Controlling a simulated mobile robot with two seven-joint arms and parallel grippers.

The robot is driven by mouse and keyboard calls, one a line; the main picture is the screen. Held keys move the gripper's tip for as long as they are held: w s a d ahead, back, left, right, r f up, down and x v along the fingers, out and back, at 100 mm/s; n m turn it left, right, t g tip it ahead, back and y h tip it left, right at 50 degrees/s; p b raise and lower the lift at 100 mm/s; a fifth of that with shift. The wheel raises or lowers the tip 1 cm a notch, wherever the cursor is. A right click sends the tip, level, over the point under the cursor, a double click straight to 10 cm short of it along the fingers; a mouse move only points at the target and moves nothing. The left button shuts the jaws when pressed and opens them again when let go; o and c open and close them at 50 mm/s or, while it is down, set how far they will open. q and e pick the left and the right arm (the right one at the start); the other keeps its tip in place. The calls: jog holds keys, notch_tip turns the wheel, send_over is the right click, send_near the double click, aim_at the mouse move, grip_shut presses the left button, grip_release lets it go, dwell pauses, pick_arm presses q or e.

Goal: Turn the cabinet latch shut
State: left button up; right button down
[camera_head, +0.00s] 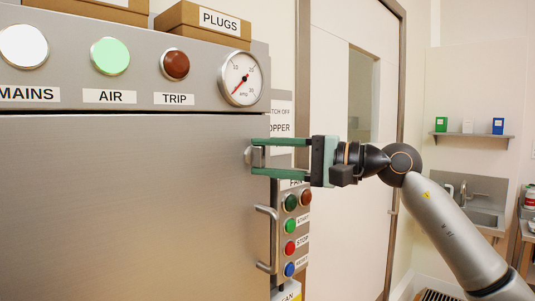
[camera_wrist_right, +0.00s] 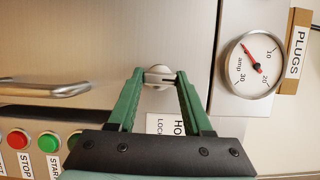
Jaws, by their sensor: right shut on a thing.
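The cabinet latch is a small round metal knob (camera_head: 248,155) near the right edge of the grey cabinet door (camera_head: 130,200), below the control strip. In the right wrist view the latch (camera_wrist_right: 159,72) shows a bar running across from one fingertip to the other. My right gripper (camera_head: 257,157) reaches in from the right with green fingers, one above and one below the latch. In the right wrist view the right gripper (camera_wrist_right: 160,78) is shut on the latch. The fingers partly hide it. My left gripper is in neither view.
A bar handle (camera_head: 268,240) stands out from the door below the gripper. A FAN button panel (camera_head: 291,230) is just right of the door. A gauge (camera_head: 240,79) and lamps sit above. Boxes (camera_head: 203,24) lie on top of the cabinet.

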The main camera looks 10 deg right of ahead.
dwell(0.6)
jog(key=shift+c, duration=1.6)
grip_release()
jog(key=shift+d, duration=0.1)
jog(key=shift+s+d+f, duration=0.1)
jog(key=shift+s+d, duration=0.1)
jog(key=shift+d, duration=0.15)
jog(key=b+v, duration=0.3)
jog(key=v, duration=0.8)
jog(key=shift+s+d+r, duration=0.15)
jog(key=shift+d+r, duration=0.05)
